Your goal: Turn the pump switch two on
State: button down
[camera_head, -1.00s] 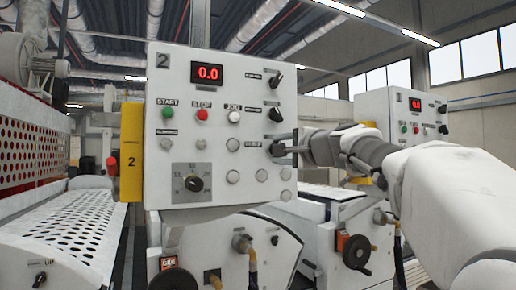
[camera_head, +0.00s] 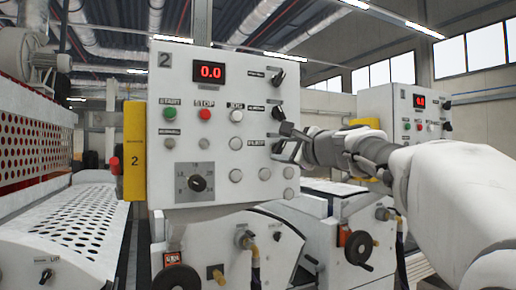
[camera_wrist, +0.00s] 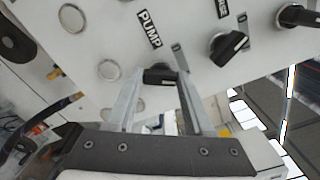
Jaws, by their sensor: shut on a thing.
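The pump switch (camera_wrist: 160,76) is a black rotary knob on the right edge of the white control panel (camera_head: 222,110) marked 2. A PUMP label (camera_wrist: 149,29) sits beside it in the wrist view. My gripper (camera_wrist: 159,80) has a finger on each side of the knob and is shut on it. In the head view my gripper (camera_head: 284,143) reaches the panel from the right, with its fingers tilted. The fingers largely hide the knob there, so its exact pointer angle is unclear.
Two more black knobs, an upper one (camera_head: 278,77) and a middle one (camera_head: 278,112), sit above on the same panel. The red display (camera_head: 210,72) reads 0.0. A second, similar panel (camera_head: 410,110) stands behind at the right. A handwheel (camera_head: 357,250) is below my arm.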

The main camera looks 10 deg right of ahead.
jog(key=shift+c, duration=1.4)
grip_release()
jog(key=shift+s+d, duration=0.1)
jog(key=b+v, duration=0.3)
jog(key=v, duration=1.4)
jog(key=shift+b, duration=0.3)
